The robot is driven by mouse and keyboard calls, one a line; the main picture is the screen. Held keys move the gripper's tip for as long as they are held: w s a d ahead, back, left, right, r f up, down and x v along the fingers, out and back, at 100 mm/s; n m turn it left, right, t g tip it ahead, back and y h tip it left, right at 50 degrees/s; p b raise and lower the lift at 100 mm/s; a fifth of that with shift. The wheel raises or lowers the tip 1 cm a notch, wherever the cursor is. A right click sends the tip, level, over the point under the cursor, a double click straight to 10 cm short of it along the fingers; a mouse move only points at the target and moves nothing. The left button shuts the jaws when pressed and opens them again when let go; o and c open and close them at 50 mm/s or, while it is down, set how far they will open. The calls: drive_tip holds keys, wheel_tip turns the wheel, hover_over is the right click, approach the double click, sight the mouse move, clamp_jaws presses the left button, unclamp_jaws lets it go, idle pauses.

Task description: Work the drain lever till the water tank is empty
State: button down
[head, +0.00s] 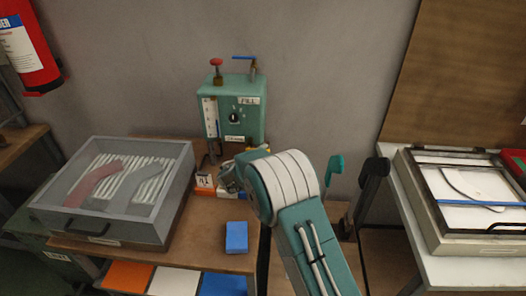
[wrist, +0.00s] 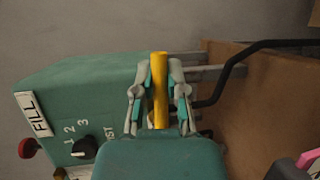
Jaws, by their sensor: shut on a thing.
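The teal water tank (head: 250,108) stands at the back of the table, with a FILL label, a dial and a pale gauge strip (head: 210,118) on its front. The water level is too small to read. In the wrist view the tank (wrist: 90,85) lies sideways behind my gripper. A yellow bar-shaped lever (wrist: 160,75) sits between the fingers of my gripper (wrist: 160,95), which is shut on it. No label on this lever is visible. In the head view my gripper (head: 230,178) is below the tank, and my arm hides most of the lever.
A blue block (head: 236,237) lies near the table's front. A red knob (head: 216,62) and a blue-handled valve (head: 246,58) top the tank. A framed press (head: 465,240) stands at right.

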drive_tip(key=n, duration=0.1)
drive_tip(key=r+n+h, duration=0.1)
drive_tip(key=shift+a+n+t, duration=0.1)
drive_tip(key=shift+n+t, duration=0.2)
drive_tip(key=shift+t, duration=0.1)
drive_tip(key=n, duration=0.1)
drive_tip(key=r+n+t, duration=0.1)
drive_tip(key=n, duration=0.1)
drive_tip(key=shift+a+r+h, duration=0.3)
drive_tip(key=shift+a+h, duration=0.1)
drive_tip(key=n+t, duration=0.1)
drive_tip(key=n, duration=0.1)
drive_tip(key=a+r+n+t, duration=0.1)
drive_tip(key=n, duration=0.1)
drive_tip(key=shift+a+r+n+t+y, duration=0.3)
drive_tip(key=shift+a+n+t, duration=0.15)
drive_tip(key=shift+n, duration=0.55)
drive_tip(key=shift+a+r+n+t+y, duration=0.15)
drive_tip(key=shift+a+n+t+y, duration=0.25)
drive_tip(key=shift+n, duration=0.6)
drive_tip(key=c, duration=0.7)
unclamp_jaws()
drive_tip(key=shift+o, duration=0.2)
